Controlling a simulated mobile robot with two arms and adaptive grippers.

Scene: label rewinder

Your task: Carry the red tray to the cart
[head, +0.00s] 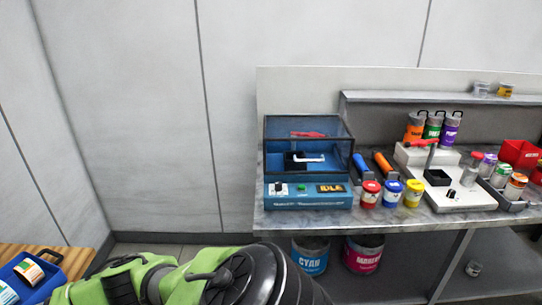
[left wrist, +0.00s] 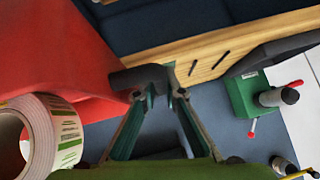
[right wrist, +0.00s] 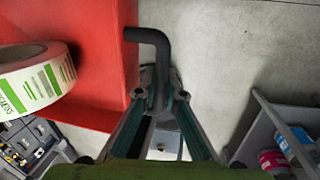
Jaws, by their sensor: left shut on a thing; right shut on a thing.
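The red tray (left wrist: 75,45) fills the upper left of the left wrist view and also shows in the right wrist view (right wrist: 75,85). My left gripper (left wrist: 157,88) is shut on its dark handle (left wrist: 135,78). My right gripper (right wrist: 157,92) is shut on the other dark bent handle (right wrist: 150,36). A label roll with green print (left wrist: 58,130) shows with the tray in the left wrist view. A roll (right wrist: 35,78) also shows in the right wrist view. In the head view the held tray and both gripper tips are out of sight. I cannot make out the cart for certain.
In the head view a metal bench (head: 400,222) with ink cans and a blue machine (head: 308,195) stands along the wall. A blue tray (head: 30,275) with rolls sits on a wooden surface at lower left. A green device (left wrist: 248,96) stands right of my left gripper.

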